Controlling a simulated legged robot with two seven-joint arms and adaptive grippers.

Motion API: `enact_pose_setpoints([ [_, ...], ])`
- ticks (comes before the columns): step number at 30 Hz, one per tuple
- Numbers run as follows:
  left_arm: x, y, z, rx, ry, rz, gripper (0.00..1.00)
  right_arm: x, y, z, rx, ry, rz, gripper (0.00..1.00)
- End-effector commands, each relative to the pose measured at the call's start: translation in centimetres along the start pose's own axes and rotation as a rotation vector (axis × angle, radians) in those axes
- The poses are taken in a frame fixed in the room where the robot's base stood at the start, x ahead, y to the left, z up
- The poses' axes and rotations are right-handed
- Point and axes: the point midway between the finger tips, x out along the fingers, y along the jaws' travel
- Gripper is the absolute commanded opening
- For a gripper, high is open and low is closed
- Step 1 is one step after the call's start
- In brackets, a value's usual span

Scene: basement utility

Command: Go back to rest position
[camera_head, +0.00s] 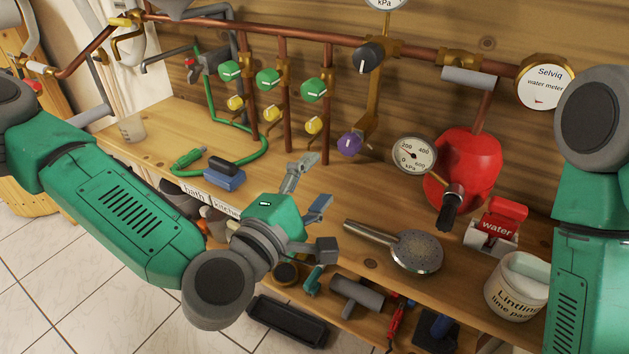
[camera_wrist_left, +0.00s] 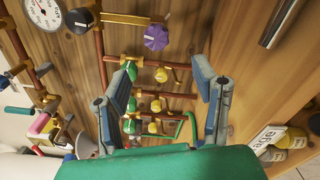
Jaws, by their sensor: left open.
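My left gripper (camera_head: 318,182) is over the wooden bench (camera_head: 370,195), in front of the pipes. Its two grey-blue fingers are apart with nothing between them. In the left wrist view the open fingers (camera_wrist_left: 165,66) frame the copper pipes with green and yellow valve knobs, which stand further off. My green left arm comes in from the left and bends at the elbow over the bench's front edge. My right arm shows at the right edge; its gripper is outside the picture.
A shower head (camera_head: 416,251) lies right of my left gripper. A blue brush-like block (camera_head: 225,177) and green hose lie left. A lower shelf holds tools and a black tray (camera_head: 287,321).

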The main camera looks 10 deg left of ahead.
Motion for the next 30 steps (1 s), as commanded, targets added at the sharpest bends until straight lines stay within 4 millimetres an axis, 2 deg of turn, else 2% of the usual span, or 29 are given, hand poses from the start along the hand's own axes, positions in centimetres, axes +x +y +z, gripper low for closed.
enact_pose_setpoints([
  [13,-0.2,0.0,0.0,0.001,-0.001,-0.001,0.54,0.1,0.0,-0.2,0.0,-0.002,0.0,0.4],
  [17,-0.6,-1.7,0.3,0.045,-0.019,-0.05,0.54,0.0,0.0,-0.2,0.0,-0.002,0.0,0.4],
  [20,-1.9,-5.7,0.6,0.148,-0.063,-0.167,0.54,-0.1,0.0,-0.2,0.0,-0.002,0.0,0.4],
  [23,-4.7,-11.4,0.2,0.314,-0.137,-0.347,0.54,-0.3,0.0,-0.2,0.0,-0.002,0.0,0.4],
  [24,-6.2,-13.8,-0.2,0.389,-0.172,-0.427,0.54,-0.3,0.0,-0.2,0.0,-0.003,0.0,0.4],
  [26,-8.7,-17.2,-1.3,0.503,-0.228,-0.55,0.54,-0.4,0.0,-0.2,0.0,-0.003,0.0,0.4],
  [27,-10.7,-19.4,-2.3,0.579,-0.266,-0.636,0.54,-0.5,0.0,-0.2,0.0,-0.003,0.0,0.4],
  [29,-13.8,-22.1,-4.2,0.694,-0.327,-0.763,0.54,-0.6,0.0,-0.2,0.0,-0.003,0.0,0.4],
  [30,-15.9,-23.6,-5.7,0.77,-0.369,-0.849,0.54,-0.7,0.0,-0.2,0.0,-0.003,0.0,0.4],
])
